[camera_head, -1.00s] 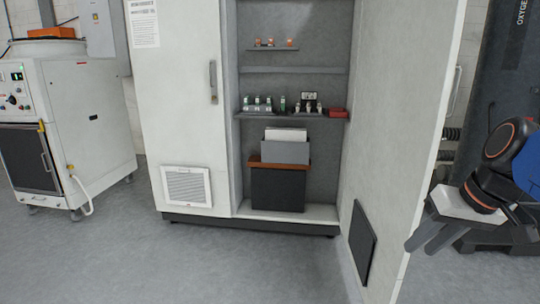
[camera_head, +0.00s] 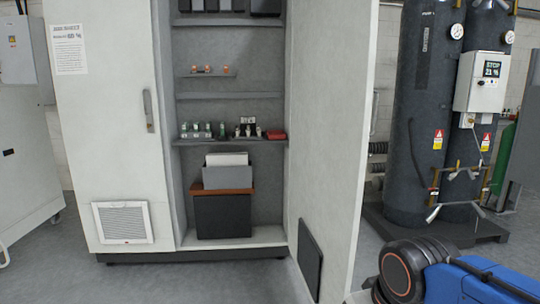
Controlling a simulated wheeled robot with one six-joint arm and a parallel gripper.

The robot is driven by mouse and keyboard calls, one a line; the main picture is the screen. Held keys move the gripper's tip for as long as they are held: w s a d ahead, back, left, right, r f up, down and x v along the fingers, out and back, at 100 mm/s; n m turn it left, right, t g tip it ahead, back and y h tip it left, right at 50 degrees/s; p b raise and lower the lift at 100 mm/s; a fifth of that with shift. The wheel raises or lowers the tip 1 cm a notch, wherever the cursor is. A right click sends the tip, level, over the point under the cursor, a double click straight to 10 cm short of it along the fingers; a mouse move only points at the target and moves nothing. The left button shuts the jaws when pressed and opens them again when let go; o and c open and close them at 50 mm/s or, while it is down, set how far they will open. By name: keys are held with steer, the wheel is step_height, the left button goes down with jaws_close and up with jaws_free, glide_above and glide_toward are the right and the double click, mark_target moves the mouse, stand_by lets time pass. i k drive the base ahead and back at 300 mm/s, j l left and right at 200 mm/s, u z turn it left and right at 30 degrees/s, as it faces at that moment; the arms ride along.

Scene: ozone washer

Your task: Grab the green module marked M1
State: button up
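Several small green and white modules (camera_head: 197,131) stand in a row on a shelf inside the open grey cabinet. Their markings are too small to read, so I cannot tell which one is M1. Of my arm, only the dark wrist joint with an orange ring and a blue link show at the bottom right, in front of the cabinet's open door. My gripper's fingers are out of view, and nothing of mine is near the modules.
The open cabinet door (camera_head: 332,130) stands to the right of the shelves. A red item (camera_head: 275,135) lies at the right end of the modules' shelf (camera_head: 240,142). A grey bin (camera_head: 227,175) stands below. Dark tanks (camera_head: 420,120) stand at the right. The floor in front looks clear.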

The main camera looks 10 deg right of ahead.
mark_target(186, 126)
steer(key=i+l+u, duration=0.2)
steer(key=l+u, duration=0.15)
steer(key=l, duration=1.35)
steer(key=l+u, duration=0.4)
steer(key=l, duration=1.25)
steer(key=j+z, duration=0.15)
steer(key=j, duration=1.4)
steer(key=i+j, duration=0.15)
steer(key=j, duration=0.2)
steer(key=i+j+z, duration=0.1)
steer(key=j, duration=0.2)
steer(key=i+j, duration=0.15)
steer(key=j, duration=0.2)
steer(key=i+j+z, duration=0.1)
steer(key=j, duration=0.2)
steer(key=i+j, duration=0.15)
steer(key=j, duration=0.2)
steer(key=i+j+z, duration=0.1)
steer(key=i, duration=0.35)
steer(key=i+j, duration=0.25)
steer(key=i, duration=0.2)
steer(key=z, duration=0.05)
